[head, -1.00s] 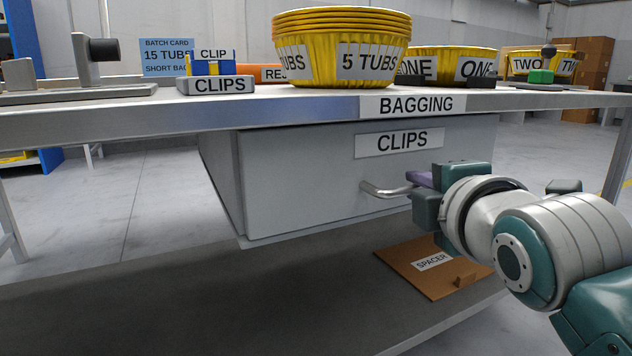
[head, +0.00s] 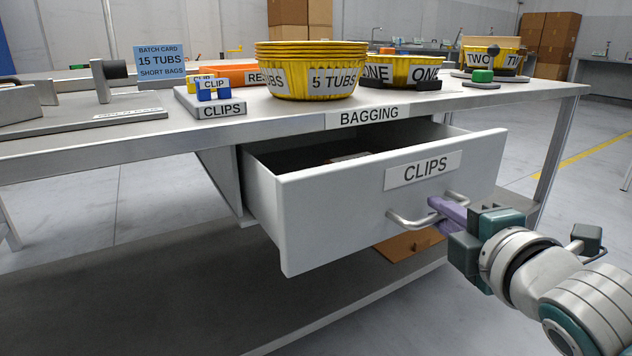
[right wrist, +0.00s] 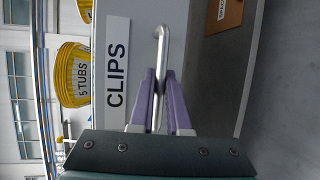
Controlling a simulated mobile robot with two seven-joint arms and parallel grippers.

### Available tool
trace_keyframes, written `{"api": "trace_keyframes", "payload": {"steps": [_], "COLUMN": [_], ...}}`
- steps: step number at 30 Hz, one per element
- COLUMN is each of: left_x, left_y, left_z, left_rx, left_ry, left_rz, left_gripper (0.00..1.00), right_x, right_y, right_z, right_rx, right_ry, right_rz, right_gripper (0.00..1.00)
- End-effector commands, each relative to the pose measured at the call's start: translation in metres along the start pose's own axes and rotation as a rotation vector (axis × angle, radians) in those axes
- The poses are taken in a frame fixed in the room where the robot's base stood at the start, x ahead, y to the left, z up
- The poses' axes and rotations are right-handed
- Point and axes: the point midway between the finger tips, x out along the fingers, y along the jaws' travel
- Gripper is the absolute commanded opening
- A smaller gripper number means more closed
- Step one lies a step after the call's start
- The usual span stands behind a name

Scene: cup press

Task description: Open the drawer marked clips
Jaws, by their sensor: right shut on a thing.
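The drawer marked CLIPS (head: 340,215) hangs under the bench top and stands partly pulled out, its dark inside showing behind the front panel. Something pale lies inside, too hidden to name. The drawer has a metal bar handle (head: 408,221) below its label (head: 422,170). My right gripper (head: 440,209) is shut on the handle with its purple fingers. In the right wrist view the fingers (right wrist: 160,103) sit on both sides of the handle bar (right wrist: 162,60), and the drawer label (right wrist: 117,75) is beside them. My left gripper is not in view.
The bench top (head: 200,135) carries a stack of yellow tubs (head: 305,75), a clips tray (head: 215,108), an orange bin (head: 238,73) and several other items. A lower shelf (head: 200,290) lies under the drawer, with a brown spacer board (head: 395,246) partly hidden. Floor is clear at right.

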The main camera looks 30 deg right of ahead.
Motion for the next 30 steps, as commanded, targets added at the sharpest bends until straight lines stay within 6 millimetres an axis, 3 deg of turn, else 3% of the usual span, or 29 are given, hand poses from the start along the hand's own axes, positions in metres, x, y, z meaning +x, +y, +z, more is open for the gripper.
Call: {"api": "trace_keyframes", "payload": {"steps": [18, 19, 24, 26, 30], "left_x": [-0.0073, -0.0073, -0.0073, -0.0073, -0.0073], "left_y": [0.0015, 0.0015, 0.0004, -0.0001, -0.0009], "left_z": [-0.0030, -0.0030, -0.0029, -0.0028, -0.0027], "left_rx": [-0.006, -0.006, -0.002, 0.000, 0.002], "left_ry": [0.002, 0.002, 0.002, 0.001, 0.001], "left_rz": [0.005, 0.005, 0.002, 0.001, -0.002], "left_gripper": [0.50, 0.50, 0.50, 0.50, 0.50], "right_x": [-0.0083, -0.0082, -0.0082, -0.0082, -0.0081], "right_y": [-0.0032, -0.0032, -0.0028, -0.0026, -0.0023], "right_z": [0.0040, 0.0040, 0.0038, 0.0038, 0.0036], "right_rx": [0.000, 0.000, 0.000, 0.000, 0.000], "right_ry": [-0.002, -0.002, -0.002, -0.002, -0.001], "right_rz": [-0.002, -0.002, -0.001, -0.001, 0.000], "right_gripper": [0.00, 0.18, 0.37, 0.44, 0.45]}}
